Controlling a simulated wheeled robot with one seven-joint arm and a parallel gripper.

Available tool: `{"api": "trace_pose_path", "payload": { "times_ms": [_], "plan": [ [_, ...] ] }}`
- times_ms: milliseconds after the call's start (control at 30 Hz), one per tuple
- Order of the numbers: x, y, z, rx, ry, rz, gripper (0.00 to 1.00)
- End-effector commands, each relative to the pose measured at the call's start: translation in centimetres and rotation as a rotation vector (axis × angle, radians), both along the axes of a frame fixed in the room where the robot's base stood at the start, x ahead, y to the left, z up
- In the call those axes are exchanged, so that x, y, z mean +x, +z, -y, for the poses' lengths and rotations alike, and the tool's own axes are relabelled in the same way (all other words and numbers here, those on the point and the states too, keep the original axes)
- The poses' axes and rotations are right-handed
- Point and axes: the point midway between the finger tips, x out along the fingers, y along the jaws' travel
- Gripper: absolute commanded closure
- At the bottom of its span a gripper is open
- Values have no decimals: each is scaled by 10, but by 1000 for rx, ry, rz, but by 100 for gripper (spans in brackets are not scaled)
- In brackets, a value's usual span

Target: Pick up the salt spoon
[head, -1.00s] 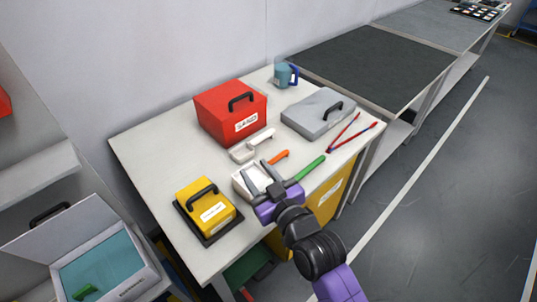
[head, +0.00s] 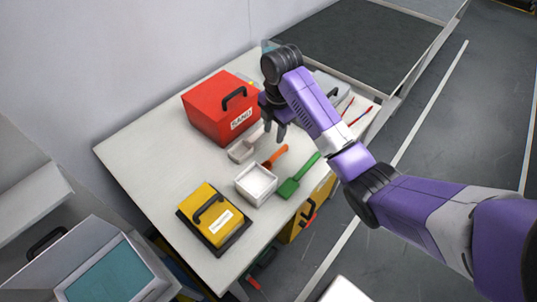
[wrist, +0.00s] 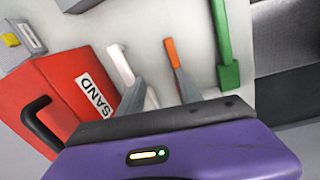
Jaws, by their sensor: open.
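No label names the salt spoon. Three handled tools lie on the white table: a white scoop (head: 243,148) beside the red box, an orange-handled tool (head: 276,156) touching or resting at the white tray (head: 247,196), and a green scoop (head: 289,187) at the table's right edge. My gripper (head: 276,132) is open above the white scoop's handle end, hiding part of it. In the wrist view the white handle (wrist: 121,64), orange handle (wrist: 172,52) and green scoop (wrist: 222,40) lie beyond my gripper (wrist: 158,86), whose two grey fingers are apart.
A red box (head: 215,112) labelled SAND stands behind the white scoop. A yellow box (head: 208,214) is at the front left. A grey case (head: 328,85) and red tongs (head: 360,115) are partly behind my arm. The table's left part is clear.

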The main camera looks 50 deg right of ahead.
Motion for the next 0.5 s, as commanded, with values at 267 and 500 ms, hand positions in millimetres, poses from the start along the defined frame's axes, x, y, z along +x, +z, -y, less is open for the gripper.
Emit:
{"api": "trace_pose_path", "payload": {
  "times_ms": [267,500],
  "plan": [
    [-24,-8,-6,18,153,-97,58],
    [-23,-31,-7,17,151,-96,58]
  ]
}}
